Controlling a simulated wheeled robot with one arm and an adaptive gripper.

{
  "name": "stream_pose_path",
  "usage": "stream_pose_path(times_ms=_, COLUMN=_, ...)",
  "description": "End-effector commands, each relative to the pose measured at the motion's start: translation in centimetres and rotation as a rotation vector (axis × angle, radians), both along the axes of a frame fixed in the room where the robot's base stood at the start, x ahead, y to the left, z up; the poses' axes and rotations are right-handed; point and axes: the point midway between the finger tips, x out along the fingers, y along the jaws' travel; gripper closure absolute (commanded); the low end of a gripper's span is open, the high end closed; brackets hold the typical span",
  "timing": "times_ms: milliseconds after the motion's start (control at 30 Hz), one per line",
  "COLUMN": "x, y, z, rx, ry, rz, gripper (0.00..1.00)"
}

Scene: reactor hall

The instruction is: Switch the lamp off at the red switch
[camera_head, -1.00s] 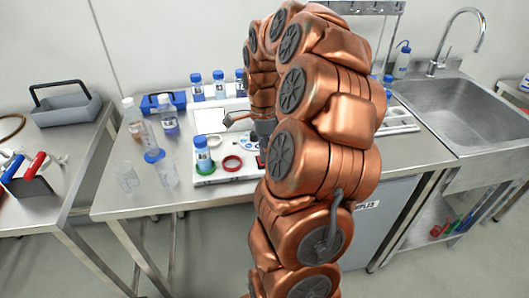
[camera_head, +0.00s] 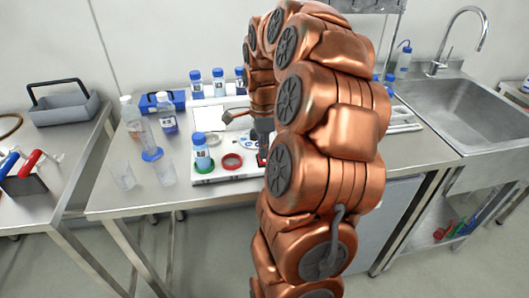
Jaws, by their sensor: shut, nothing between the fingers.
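My gripper (camera_head: 263,152) points down over the white tray on the middle bench, partly hidden by my copper arm. Its fingers are shut and empty. A small red part (camera_head: 261,160), which looks like the red switch, shows right at the fingertips; I cannot tell whether they touch it. Its position, on or off, is too small to tell. A small dark-and-copper piece (camera_head: 236,115) sticks out left of my gripper; I cannot tell whether it is the lamp. No lit lamp is clearly visible.
Clear beakers (camera_head: 165,170) stand at the bench's left front. The sink (camera_head: 468,108) is at right.

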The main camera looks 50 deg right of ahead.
Motion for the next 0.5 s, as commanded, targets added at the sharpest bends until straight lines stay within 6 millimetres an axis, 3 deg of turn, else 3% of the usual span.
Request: stream_pose_path(times_ms=500, x=0.25, y=-0.2, z=0.97, rx=-0.004, ry=-0.003, rz=0.0, gripper=1.0)
